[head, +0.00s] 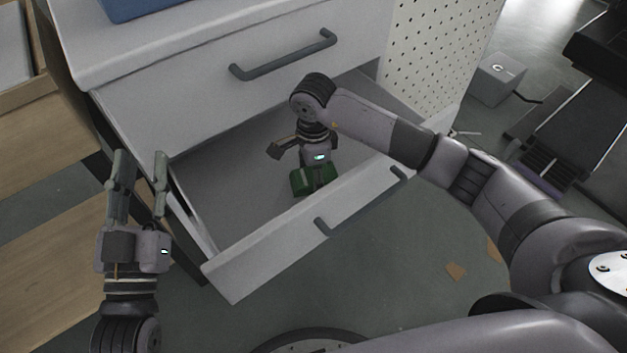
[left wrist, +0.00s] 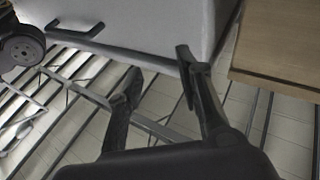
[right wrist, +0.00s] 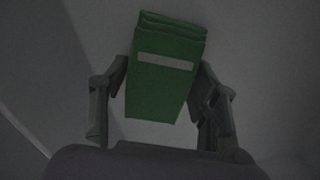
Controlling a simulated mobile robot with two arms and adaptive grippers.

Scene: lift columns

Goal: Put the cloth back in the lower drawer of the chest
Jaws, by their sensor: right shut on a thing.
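The green folded cloth (head: 314,179) is inside the open lower drawer (head: 240,271) of the white chest (head: 190,85). My right gripper (head: 312,172) reaches down into the drawer and is shut on the cloth. In the right wrist view the cloth (right wrist: 165,75) has a pale stripe and sits between the two fingers (right wrist: 160,105). Whether it touches the drawer floor I cannot tell. My left gripper (head: 140,165) is open and empty, outside the drawer at its left. The left wrist view shows its fingers (left wrist: 155,75) apart beside the chest.
The upper drawer with its dark handle (head: 284,56) is closed. A blue object (head: 145,8) is on the chest top. A perforated white panel (head: 436,50) stands right of the chest. Wooden surfaces (head: 60,165) lie at the left. A grey box (head: 496,78) is at the back right.

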